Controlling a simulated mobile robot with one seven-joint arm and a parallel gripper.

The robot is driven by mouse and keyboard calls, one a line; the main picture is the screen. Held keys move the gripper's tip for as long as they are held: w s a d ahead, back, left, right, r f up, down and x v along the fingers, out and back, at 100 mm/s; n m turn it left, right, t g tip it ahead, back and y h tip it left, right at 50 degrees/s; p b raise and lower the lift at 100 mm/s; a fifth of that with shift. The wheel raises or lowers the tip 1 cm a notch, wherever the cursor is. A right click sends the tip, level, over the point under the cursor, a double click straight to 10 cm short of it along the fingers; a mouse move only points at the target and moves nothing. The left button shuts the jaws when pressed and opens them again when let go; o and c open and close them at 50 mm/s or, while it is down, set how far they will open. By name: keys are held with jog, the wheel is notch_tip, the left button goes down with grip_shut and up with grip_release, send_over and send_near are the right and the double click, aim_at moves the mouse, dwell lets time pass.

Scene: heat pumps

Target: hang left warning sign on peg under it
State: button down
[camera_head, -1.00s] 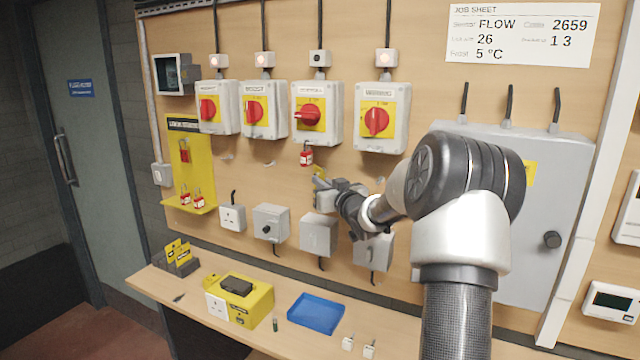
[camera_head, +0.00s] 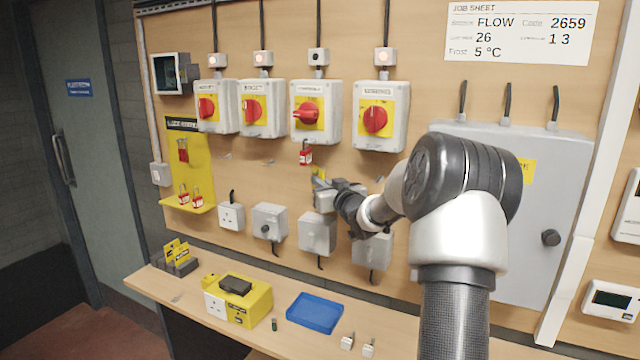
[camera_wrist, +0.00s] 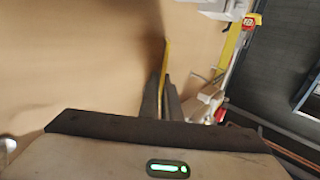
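My gripper (camera_head: 322,188) is close to the board, below the third isolator (camera_head: 316,112). It is shut on a thin yellow warning sign (camera_head: 318,172). In the wrist view the sign (camera_wrist: 165,62) is nearly edge-on between my gripper's fingers (camera_wrist: 163,100). The sign's face and hole cannot be made out. A red padlock (camera_head: 305,155) hangs just above it. Small pegs show under the first isolator (camera_head: 226,156), second isolator (camera_head: 269,163) and fourth isolator (camera_head: 379,179). No peg is clear behind the held sign. More yellow signs (camera_head: 178,250) stand in a dark rack on the bench.
A yellow lockout board (camera_head: 195,160) with red padlocks is left of the isolators. Grey boxes (camera_head: 317,233) are mounted below my gripper. The bench (camera_head: 150,283) carries a yellow case (camera_head: 255,302) and a blue tray (camera_head: 315,312). A grey cabinet (camera_head: 560,200) is on the right.

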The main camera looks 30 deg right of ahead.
jog(key=shift+f, duration=0.1)
jog(key=c, duration=1.9)
grip_release()
jog(key=shift+s+d, duration=0.1)
